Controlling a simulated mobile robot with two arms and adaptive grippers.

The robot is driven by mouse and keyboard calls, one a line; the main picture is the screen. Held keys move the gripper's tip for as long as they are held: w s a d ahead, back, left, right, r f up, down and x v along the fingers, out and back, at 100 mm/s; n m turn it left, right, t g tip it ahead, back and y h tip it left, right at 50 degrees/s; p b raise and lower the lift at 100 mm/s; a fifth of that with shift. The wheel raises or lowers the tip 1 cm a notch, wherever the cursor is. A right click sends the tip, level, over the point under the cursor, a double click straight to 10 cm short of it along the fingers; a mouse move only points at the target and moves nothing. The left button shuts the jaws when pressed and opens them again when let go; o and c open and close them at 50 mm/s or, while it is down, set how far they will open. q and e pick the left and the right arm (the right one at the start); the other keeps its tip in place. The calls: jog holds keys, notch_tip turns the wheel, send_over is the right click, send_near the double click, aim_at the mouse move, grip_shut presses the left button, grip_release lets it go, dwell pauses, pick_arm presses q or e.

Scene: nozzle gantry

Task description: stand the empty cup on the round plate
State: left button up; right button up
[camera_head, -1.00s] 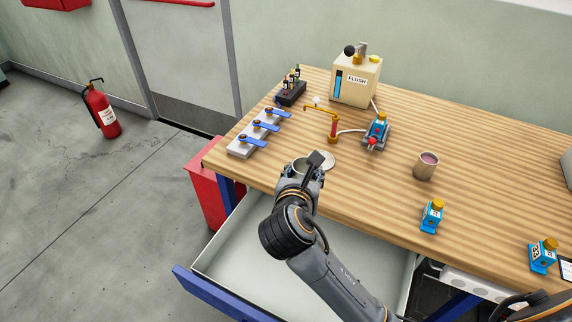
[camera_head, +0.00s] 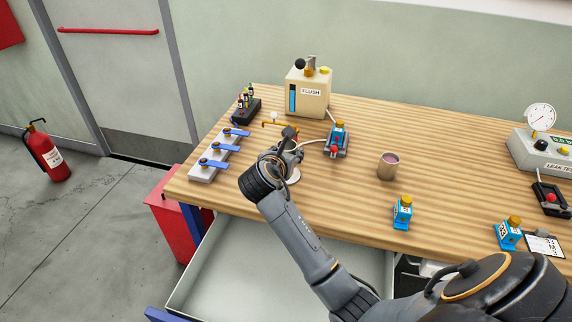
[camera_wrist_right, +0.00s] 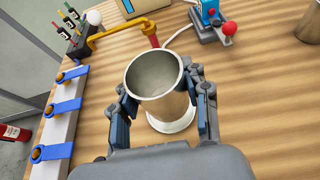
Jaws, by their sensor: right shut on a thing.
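The empty cup (camera_wrist_right: 155,75) is a grey metal cup, upright, with a bare inside in the right wrist view. My right gripper (camera_wrist_right: 163,105) is shut on it, one finger on each side. The round plate (camera_wrist_right: 170,128) is a pale disc directly below the cup; whether the cup's base touches it or hovers just above, I cannot tell. In the head view the plate (camera_head: 294,175) shows beside my right gripper (camera_head: 288,154), which mostly hides the cup. My left gripper is not in view.
A yellow spout on a red post (camera_wrist_right: 120,38) stands just behind the cup. Blue levers (camera_head: 213,163) are to the left, and the flush tank (camera_head: 309,92) is behind. An open drawer (camera_head: 220,270) is below the table edge.

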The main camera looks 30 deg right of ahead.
jog(key=shift+w+d+f, duration=0.2)
jog(key=shift+w+f, duration=0.15)
jog(key=shift+f, duration=0.1)
jog(key=shift+w+d+f, duration=0.15)
jog(key=shift+w+f, duration=0.2)
jog(key=shift+f, duration=0.1)
jog(key=shift+w+f, duration=0.1)
jog(key=shift+f, duration=1.6)
jog(key=o, duration=1.1)
jog(key=shift+f, duration=0.1)
jog(key=shift+a+r, duration=0.1)
jog(key=shift+r, duration=0.1)
jog(key=v, duration=1.1)
jog(key=shift+s+a+r, duration=0.15)
jog(key=shift+s+a, duration=0.05)
jog(key=shift+s, duration=0.15)
